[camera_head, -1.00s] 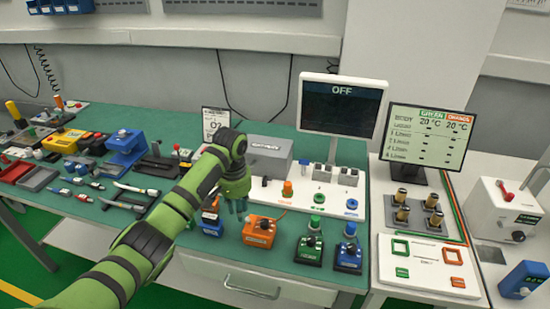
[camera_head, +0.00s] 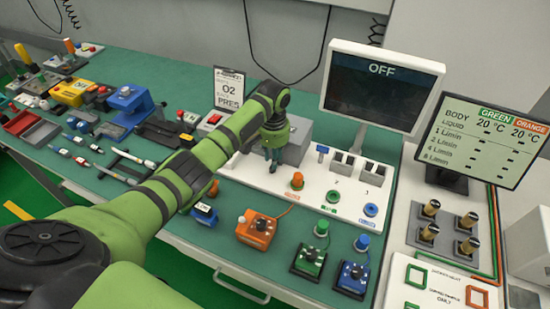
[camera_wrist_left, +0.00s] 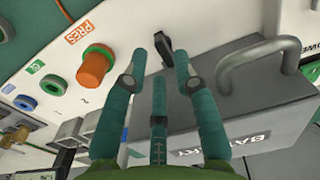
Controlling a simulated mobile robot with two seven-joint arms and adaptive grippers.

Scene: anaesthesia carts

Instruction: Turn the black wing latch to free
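The black wing latch (camera_wrist_left: 164,46) shows in the left wrist view on the white panel, beside the grey battery box (camera_wrist_left: 190,105). My left gripper (camera_wrist_left: 158,62) has its teal fingers spread, with the latch between or just beyond the tips. I cannot tell whether they touch it. In the head view my left gripper (camera_head: 272,160) points down at the panel (camera_head: 255,185), in front of the grey box (camera_head: 297,143); the latch cannot be made out there. My right gripper is not in view.
An orange knob (camera_wrist_left: 95,68) stands close beside the fingers, and the box's metal handle (camera_wrist_left: 262,65) is on the other side. A dark screen reading OFF (camera_head: 380,88) rises behind the panel. Orange (camera_head: 257,230), green (camera_head: 308,258) and blue (camera_head: 352,277) boxes stand in front.

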